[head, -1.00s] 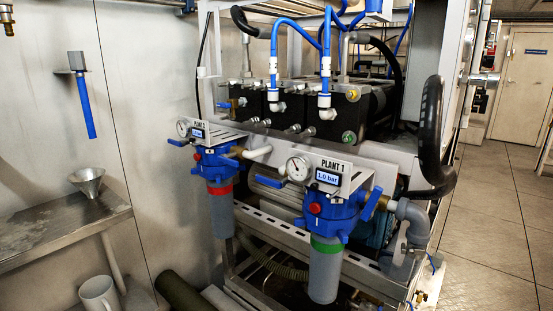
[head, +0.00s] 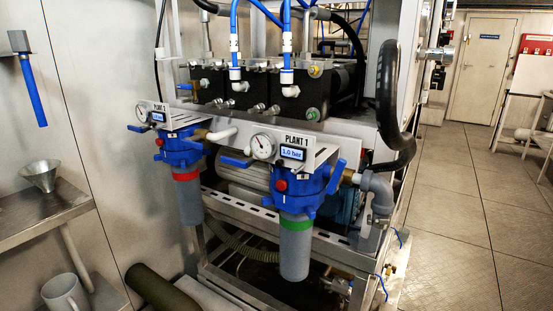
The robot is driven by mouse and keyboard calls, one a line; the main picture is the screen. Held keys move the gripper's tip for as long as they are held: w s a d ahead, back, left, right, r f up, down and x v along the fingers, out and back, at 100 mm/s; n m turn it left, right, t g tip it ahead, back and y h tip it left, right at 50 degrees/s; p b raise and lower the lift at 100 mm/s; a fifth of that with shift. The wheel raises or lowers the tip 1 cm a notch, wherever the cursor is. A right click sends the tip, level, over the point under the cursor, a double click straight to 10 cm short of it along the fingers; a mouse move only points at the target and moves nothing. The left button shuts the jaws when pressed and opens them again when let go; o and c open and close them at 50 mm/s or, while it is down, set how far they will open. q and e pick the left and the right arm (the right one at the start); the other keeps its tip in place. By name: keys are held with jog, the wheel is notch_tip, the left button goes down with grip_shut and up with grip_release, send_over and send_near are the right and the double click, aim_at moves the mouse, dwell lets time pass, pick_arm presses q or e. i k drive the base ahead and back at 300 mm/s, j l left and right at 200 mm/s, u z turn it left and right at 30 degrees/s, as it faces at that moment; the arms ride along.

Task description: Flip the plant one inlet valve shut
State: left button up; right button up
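A blue lever (head: 236,162) sticks out level to the left of the head. Another blue lever (head: 337,175) slants up at the right, near the brass fitting (head: 350,177). I cannot tell which is the inlet valve. Neither gripper is in view.
A second, similar filter unit with a red ring (head: 187,176) hangs to the left. A grey elbow pipe (head: 378,187) sits right of plant one. A steel shelf (head: 40,215) with a funnel (head: 40,176) is at the left. The tiled floor (head: 450,220) at the right is clear.

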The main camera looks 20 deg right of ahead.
aim_at(333, 188)
jog(key=k+l+u, duration=0.1)
jog(key=l+u, duration=0.3)
jog(key=k+l+u, duration=0.2)
jog(key=l+u, duration=0.2)
jog(key=k+l+u, duration=0.2)
jog(key=l+u, duration=0.2)
